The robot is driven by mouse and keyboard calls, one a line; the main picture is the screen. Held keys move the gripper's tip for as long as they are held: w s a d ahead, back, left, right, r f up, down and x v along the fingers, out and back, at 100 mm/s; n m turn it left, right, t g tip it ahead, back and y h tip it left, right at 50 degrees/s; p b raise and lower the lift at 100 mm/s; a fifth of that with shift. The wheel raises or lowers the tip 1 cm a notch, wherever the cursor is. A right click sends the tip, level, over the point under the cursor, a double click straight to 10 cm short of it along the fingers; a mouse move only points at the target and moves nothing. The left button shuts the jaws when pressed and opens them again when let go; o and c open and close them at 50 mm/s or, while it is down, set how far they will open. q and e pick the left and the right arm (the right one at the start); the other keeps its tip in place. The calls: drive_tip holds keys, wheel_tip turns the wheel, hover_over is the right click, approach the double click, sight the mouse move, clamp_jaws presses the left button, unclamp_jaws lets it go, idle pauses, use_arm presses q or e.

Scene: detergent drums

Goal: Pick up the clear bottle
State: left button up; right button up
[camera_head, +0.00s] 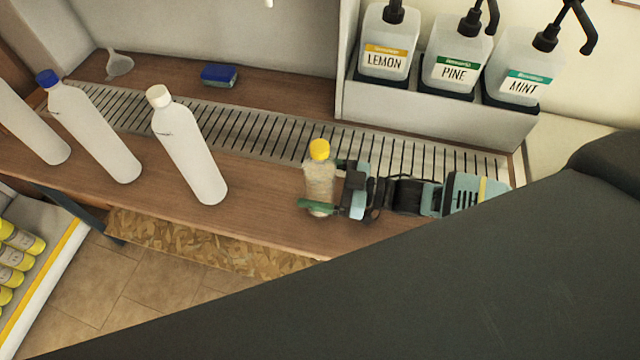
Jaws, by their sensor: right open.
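The clear bottle (319,178) with a yellow cap stands upright on the wooden counter, at the front edge of the slotted drain strip. My right gripper (318,194) reaches in from the right at the bottle's height. It is open, with a green finger across the front of the bottle's lower part. The far finger is mostly hidden, and I cannot tell whether either finger touches the bottle. My left gripper is not in view.
White bottles (190,148) stand to the left on the counter (255,215), one with a blue cap (47,78). A blue sponge (219,75) and a clear funnel (119,64) lie behind. Pump dispensers labelled LEMON (384,62), PINE (453,72) and MINT (522,86) stand on a raised shelf.

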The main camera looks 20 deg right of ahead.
sight(312, 174)
drive_tip(key=shift+w+a, duration=0.3)
drive_tip(key=shift+a, duration=0.25)
drive_tip(key=shift+c, duration=1.8)
drive_tip(key=c, duration=0.9)
drive_tip(key=shift+c, duration=0.9)
drive_tip(key=shift+r, duration=0.45)
drive_tip(key=r, duration=0.2)
drive_tip(key=shift+s+r, duration=0.35)
drive_tip(key=shift+r, duration=0.05)
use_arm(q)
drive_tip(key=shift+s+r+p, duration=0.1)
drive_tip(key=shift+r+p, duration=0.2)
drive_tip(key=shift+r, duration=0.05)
use_arm(e)
drive_tip(key=s+d+r, duration=0.1)
drive_tip(key=s, duration=1.4)
drive_tip(key=shift+d+r, duration=0.2)
drive_tip(key=shift+s, duration=0.15)
